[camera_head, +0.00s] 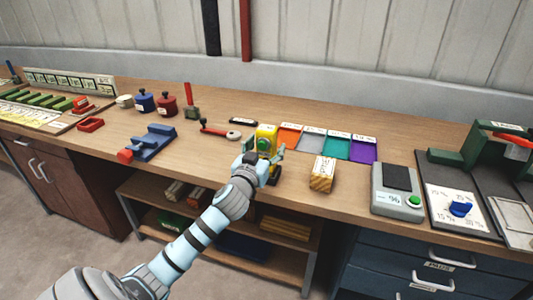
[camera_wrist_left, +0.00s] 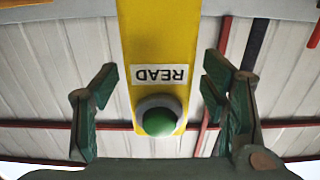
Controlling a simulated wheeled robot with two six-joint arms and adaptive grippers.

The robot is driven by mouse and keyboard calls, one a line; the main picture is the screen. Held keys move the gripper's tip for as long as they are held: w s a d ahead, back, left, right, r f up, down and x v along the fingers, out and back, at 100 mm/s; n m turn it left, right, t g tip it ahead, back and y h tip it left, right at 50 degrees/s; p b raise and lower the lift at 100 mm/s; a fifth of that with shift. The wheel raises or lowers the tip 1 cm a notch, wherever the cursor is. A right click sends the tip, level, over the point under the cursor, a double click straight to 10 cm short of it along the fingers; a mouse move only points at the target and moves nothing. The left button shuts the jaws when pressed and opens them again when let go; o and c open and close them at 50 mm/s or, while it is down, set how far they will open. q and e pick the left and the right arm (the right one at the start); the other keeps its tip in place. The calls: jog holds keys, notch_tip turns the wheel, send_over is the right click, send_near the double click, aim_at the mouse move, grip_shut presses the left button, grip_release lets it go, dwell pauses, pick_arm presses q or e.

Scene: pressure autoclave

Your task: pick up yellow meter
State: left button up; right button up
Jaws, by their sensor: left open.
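The yellow meter (camera_head: 266,134) stands upright on the wooden workbench, near the middle of the head view. My left gripper (camera_head: 262,158) is open right in front of it and hides its lower part. In the left wrist view the yellow meter (camera_wrist_left: 158,40) fills the centre, with a READ label upside down and a round green button. The two green fingers of my left gripper (camera_wrist_left: 158,105) stand apart on either side of it, with gaps showing between fingers and meter. My right gripper is not in view.
Orange, grey, green and purple panels (camera_head: 363,149) lie right of the meter. A wooden block (camera_head: 322,174) stands near the front edge, with a scale (camera_head: 397,190) further right. A red-handled tool (camera_head: 220,132) and a blue fixture (camera_head: 153,142) lie to the left.

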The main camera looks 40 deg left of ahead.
pick_arm(q)
jog(key=shift+w+a+f, duration=0.15)
jog(key=shift+w+a, duration=0.05)
jog(key=shift+w, duration=0.4)
jog(key=shift+s, duration=0.15)
jog(key=c, duration=1.5)
jog(key=shift+o, duration=0.2)
jog(key=shift+r, duration=0.2)
